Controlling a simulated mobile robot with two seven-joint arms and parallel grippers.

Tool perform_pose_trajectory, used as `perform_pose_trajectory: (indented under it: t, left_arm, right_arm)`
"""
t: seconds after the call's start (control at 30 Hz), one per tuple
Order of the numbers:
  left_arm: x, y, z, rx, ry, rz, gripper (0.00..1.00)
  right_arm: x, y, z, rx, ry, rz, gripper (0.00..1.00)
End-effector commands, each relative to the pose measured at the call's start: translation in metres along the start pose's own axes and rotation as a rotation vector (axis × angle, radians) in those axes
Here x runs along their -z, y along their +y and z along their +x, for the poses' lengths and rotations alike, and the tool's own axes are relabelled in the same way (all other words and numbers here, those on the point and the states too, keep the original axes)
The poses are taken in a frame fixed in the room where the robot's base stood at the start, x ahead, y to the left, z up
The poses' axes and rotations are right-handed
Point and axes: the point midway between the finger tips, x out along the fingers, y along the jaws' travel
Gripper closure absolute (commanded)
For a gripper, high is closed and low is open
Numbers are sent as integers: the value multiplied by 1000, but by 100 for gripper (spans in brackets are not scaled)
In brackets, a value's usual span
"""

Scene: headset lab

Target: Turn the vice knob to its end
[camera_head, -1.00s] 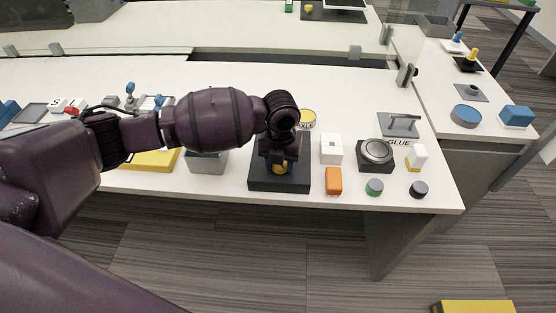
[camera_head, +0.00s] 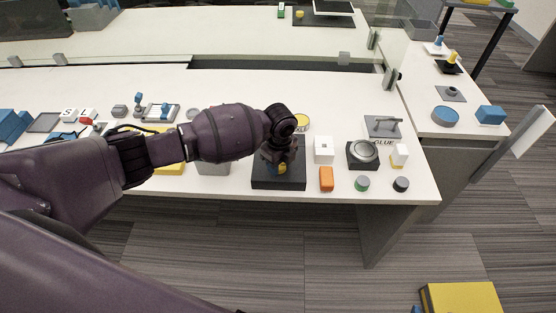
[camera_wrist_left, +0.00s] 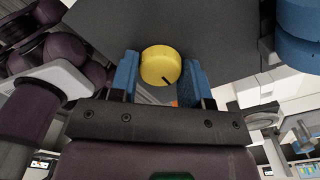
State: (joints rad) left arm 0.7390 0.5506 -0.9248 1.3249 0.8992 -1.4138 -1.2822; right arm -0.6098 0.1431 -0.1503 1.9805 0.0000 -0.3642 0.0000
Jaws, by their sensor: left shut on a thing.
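The yellow vice knob (camera_head: 282,169) sits over a black base (camera_head: 278,184) near the front edge of the white table. My left gripper (camera_head: 282,163) comes down on it from above and hides most of it. In the left wrist view the round knob (camera_wrist_left: 158,64), with a dark mark on its face, lies between my two blue fingers (camera_wrist_left: 162,80). The left gripper is shut on the knob. The vice's jaws cannot be made out.
An orange block (camera_head: 326,179), a white box (camera_head: 324,149) and a black device with a round silver top (camera_head: 362,154) stand to the right of the base. A grey bin (camera_head: 213,167) and a yellow piece (camera_head: 170,168) lie to the left.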

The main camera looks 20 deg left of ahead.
Motion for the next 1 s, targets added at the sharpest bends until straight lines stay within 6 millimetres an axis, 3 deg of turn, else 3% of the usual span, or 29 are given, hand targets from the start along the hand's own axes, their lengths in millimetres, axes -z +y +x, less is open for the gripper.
perform_pose_trajectory:
  t: [0.6,1.0]
  left_arm:
    - [0,0,-2,-1,0,-520,80]
    - [0,0,0,-1,-1,-658,80]
  right_arm:
    - [68,5,-22,-1,62,-3,32]
    - [71,6,-28,-2,52,-2,32]
